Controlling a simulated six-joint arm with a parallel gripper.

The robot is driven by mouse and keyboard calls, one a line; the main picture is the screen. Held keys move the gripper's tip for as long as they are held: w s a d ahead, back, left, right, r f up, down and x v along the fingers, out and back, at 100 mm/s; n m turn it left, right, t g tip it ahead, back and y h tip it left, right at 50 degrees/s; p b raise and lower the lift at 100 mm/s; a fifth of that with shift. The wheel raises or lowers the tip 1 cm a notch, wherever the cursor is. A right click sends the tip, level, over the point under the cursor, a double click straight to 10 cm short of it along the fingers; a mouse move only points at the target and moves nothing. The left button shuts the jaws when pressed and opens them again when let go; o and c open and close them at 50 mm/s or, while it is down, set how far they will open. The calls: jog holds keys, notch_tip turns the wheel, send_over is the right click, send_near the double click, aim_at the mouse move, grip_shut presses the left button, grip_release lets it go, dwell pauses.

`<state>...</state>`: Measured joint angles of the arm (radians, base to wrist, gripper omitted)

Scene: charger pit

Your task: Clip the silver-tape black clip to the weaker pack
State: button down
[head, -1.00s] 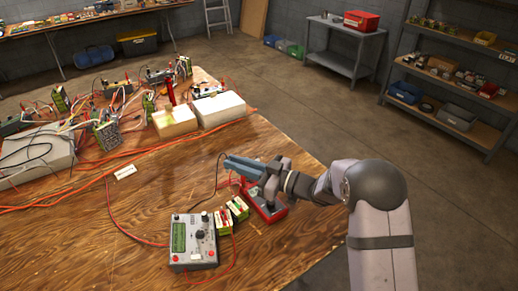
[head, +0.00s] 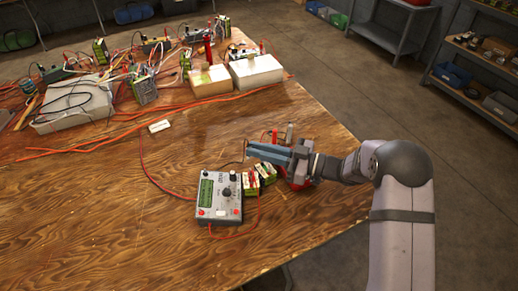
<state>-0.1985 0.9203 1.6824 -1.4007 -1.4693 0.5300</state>
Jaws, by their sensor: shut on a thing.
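My gripper (head: 250,149) reaches in from the right, its blue-grey fingers shut on a small dark clip. The clip is mostly hidden, and no silver tape can be made out. The fingers are just behind two small green packs with pale tops, a front one (head: 249,183) and a rear one (head: 267,172). The clip looks apart from both packs. The grey meter (head: 220,197) with a green screen and a dark knob stands left of the packs. I cannot tell which pack is weaker.
A red base (head: 300,184) is partly hidden under my gripper. Red leads run beside the meter, and a white label (head: 159,126) lies further back. Pale boxes (head: 256,70), grey equipment (head: 72,104) and tangled wires fill the back of the table. The front wood is clear.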

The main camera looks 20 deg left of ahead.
jog(key=shift+f+b, duration=2.05)
jog(key=shift+f, duration=0.9)
jog(key=shift+f, duration=0.2)
jog(key=c, duration=1.7)
grip_release()
jog(key=shift+o, duration=0.9)
jog(key=shift+r, duration=0.1)
notch_tip(320, 180, up, 7)
jog(key=p, duration=0.6)
jog(key=shift+r, duration=0.2)
